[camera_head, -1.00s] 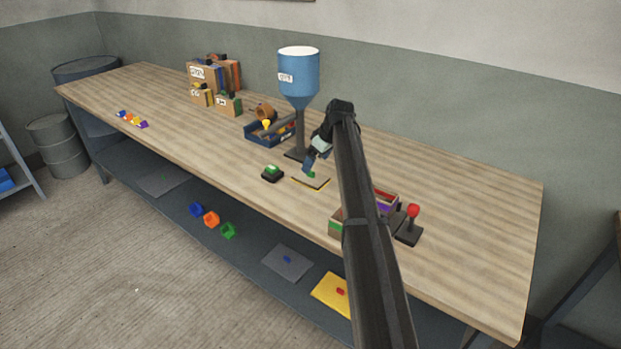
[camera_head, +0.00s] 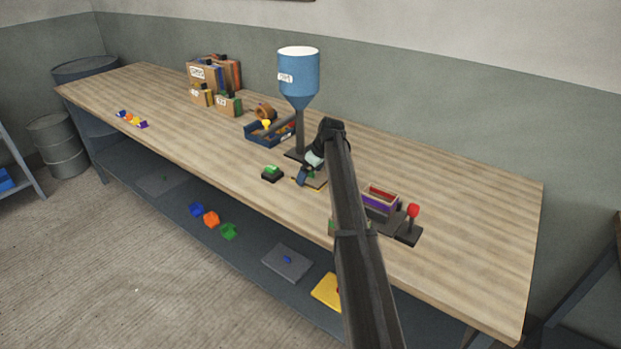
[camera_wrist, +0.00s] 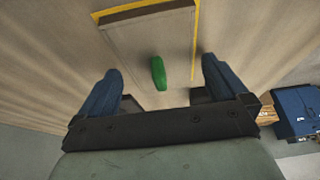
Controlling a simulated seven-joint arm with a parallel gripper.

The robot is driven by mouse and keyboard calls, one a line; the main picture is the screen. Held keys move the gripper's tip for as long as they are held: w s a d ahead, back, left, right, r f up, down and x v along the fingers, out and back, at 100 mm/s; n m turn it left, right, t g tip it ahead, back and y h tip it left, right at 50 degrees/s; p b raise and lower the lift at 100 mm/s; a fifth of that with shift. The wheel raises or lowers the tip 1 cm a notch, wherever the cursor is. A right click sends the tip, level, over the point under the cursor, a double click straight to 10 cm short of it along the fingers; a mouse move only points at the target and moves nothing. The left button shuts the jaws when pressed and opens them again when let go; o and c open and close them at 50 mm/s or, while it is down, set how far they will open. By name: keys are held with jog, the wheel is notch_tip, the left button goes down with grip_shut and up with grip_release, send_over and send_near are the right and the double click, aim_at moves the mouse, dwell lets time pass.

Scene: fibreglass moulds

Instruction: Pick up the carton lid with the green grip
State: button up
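The carton lid (camera_head: 318,184) lies flat on the workbench inside a yellow outline, right of the green-topped button. In the wrist view it is a brown panel (camera_wrist: 135,45) with an upright green grip (camera_wrist: 158,73). My gripper (camera_wrist: 160,66) is open, one blue finger on each side of the green grip, with clear gaps and nothing held. In the head view my gripper (camera_head: 303,175) is low over the lid and hides the grip and part of the panel.
The button (camera_head: 272,174) is close on the left, and the blue hopper (camera_head: 298,75) on its stand rises just behind. A carton (camera_head: 380,203) and a red-knobbed lever (camera_head: 412,218) stand right. Other lids (camera_head: 287,263) lie on the lower shelf.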

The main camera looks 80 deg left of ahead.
jog(key=c, duration=0.9)
jog(key=shift+r, duration=0.1)
jog(key=shift+c, duration=0.2)
jog(key=shift+r, duration=0.55)
jog(key=r, duration=0.8)
jog(key=shift+w, duration=0.4)
jog(key=w+d+r+m, duration=0.1)
jog(key=w+d+r, duration=0.1)
jog(key=w+d, duration=0.55)
jog(key=w+d+r+m, duration=0.15)
jog(key=w+d, duration=0.25)
jog(key=w, duration=0.7)
jog(key=s+d+n, duration=0.1)
jog(key=d+n, duration=0.1)
jog(key=d, duration=0.6)
jog(key=shift+s, duration=0.25)
